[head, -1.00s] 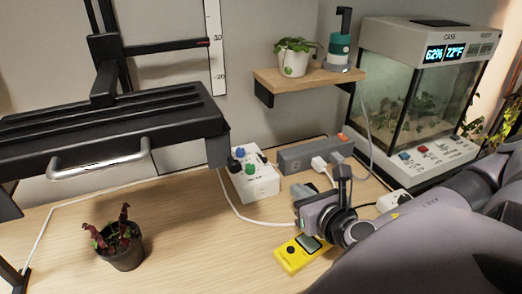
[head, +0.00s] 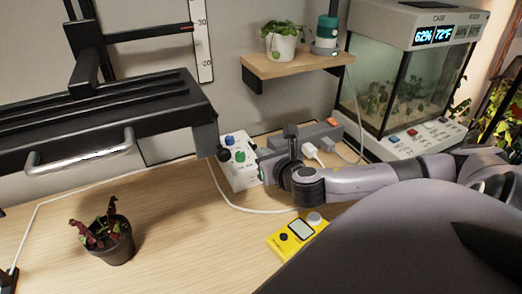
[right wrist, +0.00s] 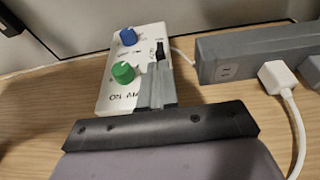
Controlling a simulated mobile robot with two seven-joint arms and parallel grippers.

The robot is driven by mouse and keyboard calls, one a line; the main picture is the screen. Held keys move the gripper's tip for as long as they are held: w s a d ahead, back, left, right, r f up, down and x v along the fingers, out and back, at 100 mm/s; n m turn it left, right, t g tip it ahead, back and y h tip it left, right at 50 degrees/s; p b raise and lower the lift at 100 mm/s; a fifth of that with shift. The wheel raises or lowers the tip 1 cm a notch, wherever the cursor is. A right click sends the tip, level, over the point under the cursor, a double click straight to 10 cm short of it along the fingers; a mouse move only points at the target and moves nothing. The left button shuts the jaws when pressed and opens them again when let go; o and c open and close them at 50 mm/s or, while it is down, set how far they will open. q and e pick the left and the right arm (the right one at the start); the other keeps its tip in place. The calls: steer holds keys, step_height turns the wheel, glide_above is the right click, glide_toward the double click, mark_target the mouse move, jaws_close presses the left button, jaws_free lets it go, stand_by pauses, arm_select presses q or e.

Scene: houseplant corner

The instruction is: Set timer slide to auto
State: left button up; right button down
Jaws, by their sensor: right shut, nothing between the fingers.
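The timer is a white box (head: 243,180) with a blue and a green knob, on the table right of the black rack. In the right wrist view the box (right wrist: 112,92) shows its blue knob (right wrist: 128,37), green knob (right wrist: 123,72) and a dark slide (right wrist: 160,50) near its right edge. The slide's setting is too small to read. My right gripper (head: 262,172) is shut and empty, at the right side of the box. In the right wrist view its fingers (right wrist: 158,85) overlap the box's right part, just below the slide; contact cannot be told. My left gripper is not in view.
A grey power strip (head: 318,134) with white plugs lies behind my right gripper. A yellow meter (head: 290,243) lies in front. A potted plant (head: 108,240) stands left, beneath the black rack (head: 100,120). A wooden shelf (head: 285,68) and a glass terrarium (head: 405,90) are behind.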

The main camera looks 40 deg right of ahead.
mark_target(255, 147)
steer(key=shift+w+d, duration=0.25)
steer(key=shift+w, duration=0.65)
steer(key=shift+w+d+r+p, duration=0.2)
steer(key=shift+w+d+p, duration=0.05)
steer(key=shift+w+p, duration=0.3)
steer(key=shift+w+f, duration=0.15)
steer(key=shift+w, duration=0.2)
steer(key=shift+s, duration=0.1)
